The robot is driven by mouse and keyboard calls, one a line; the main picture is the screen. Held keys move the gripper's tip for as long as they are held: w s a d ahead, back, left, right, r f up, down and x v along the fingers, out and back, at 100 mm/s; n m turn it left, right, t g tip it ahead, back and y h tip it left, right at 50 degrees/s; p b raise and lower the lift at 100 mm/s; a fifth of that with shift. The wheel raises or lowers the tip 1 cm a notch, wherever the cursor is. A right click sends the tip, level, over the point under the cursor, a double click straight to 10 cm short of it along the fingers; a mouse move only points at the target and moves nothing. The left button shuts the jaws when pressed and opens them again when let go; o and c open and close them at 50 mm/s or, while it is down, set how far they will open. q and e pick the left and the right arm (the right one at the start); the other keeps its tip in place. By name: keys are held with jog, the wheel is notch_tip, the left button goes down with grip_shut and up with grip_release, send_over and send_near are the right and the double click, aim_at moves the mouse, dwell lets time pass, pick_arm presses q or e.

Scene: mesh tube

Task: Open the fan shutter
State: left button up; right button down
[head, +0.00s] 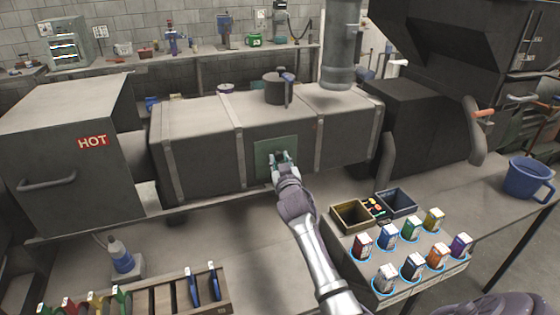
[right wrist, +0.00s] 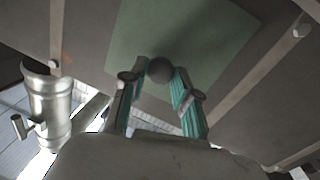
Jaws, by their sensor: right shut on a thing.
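The fan shutter is a flat green panel (head: 264,150) on the front face of the long grey duct (head: 200,150). It also fills the upper middle of the right wrist view (right wrist: 190,38). A dark round knob (right wrist: 160,70) sticks out from the panel. My right gripper (head: 281,159) is at the panel's lower right part. In the right wrist view its green-padded fingers (right wrist: 158,82) are shut on the knob, one on each side. The gripper hides the knob in the head view. My left gripper is not in view.
A dark box marked HOT (head: 75,190) stands left of the duct. A dark pot (head: 276,88) and a vertical pipe (head: 341,50) are above it. A board with several small cartons (head: 411,229) and a blue mug (head: 528,177) are at right. A bottle (head: 120,256) stands at front left.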

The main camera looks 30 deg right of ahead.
jog(key=d, duration=0.3)
jog(key=s+d+p, duration=0.1)
jog(key=d, duration=0.1)
jog(key=s+d, duration=0.1)
jog(key=d, duration=0.2)
jog(key=shift+d, duration=0.35)
jog(key=shift+a, duration=0.1)
jog(key=c, duration=0.9)
grip_release()
jog(key=shift+o, duration=0.2)
jog(key=shift+s+a, duration=0.1)
jog(key=v, duration=1.1)
jog(key=shift+s, duration=0.4)
jog(key=shift+a, duration=0.1)
